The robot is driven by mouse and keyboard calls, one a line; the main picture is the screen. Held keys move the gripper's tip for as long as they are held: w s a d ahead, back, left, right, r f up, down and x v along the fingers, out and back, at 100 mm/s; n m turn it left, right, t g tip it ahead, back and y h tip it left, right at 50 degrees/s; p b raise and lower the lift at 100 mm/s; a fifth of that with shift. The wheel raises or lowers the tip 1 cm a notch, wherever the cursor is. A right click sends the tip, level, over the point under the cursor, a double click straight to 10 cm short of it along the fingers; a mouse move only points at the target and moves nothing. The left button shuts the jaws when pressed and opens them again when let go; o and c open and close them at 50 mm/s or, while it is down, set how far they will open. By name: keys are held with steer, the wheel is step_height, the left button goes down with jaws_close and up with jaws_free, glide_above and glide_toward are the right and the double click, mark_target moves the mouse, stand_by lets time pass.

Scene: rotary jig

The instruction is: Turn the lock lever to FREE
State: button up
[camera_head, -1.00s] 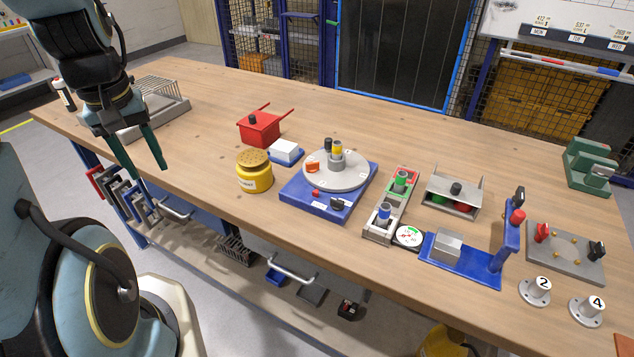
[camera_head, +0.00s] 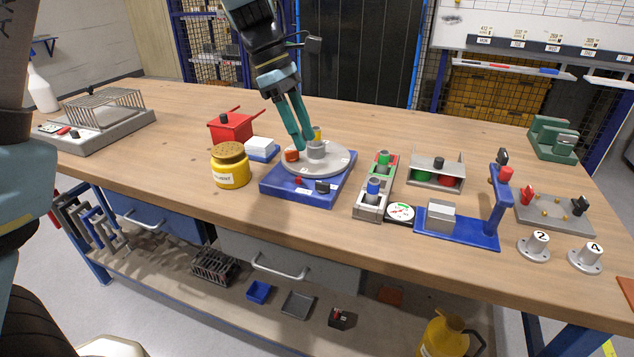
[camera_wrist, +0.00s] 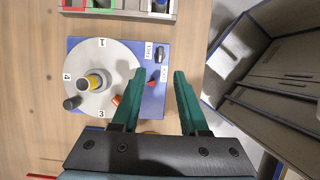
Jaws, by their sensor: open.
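The rotary jig has a blue base (camera_head: 292,194) and a round grey turntable (camera_head: 335,158). The turntable carries an orange block (camera_head: 291,155) and a grey hub with a yellow part (camera_head: 317,133). The black lock lever (camera_head: 322,187) sits at the base's front right corner. In the wrist view the lever (camera_wrist: 160,54) lies just beyond the fingertips, beside two small labels too small to read surely.
A yellow canister (camera_head: 230,170), a white block (camera_head: 262,147) and a red box (camera_head: 231,129) stand left of the jig. A grey fixture with green and blue pegs (camera_head: 371,207) and a dial gauge (camera_head: 400,213) stand close on its right. The table edge runs in front.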

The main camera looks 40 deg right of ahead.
mark_target(322, 182)
steer(key=p+x, duration=0.1)
steer(key=x, duration=0.9)
steer(key=shift+a, duration=0.1)
jaws_close()
stand_by(0.3)
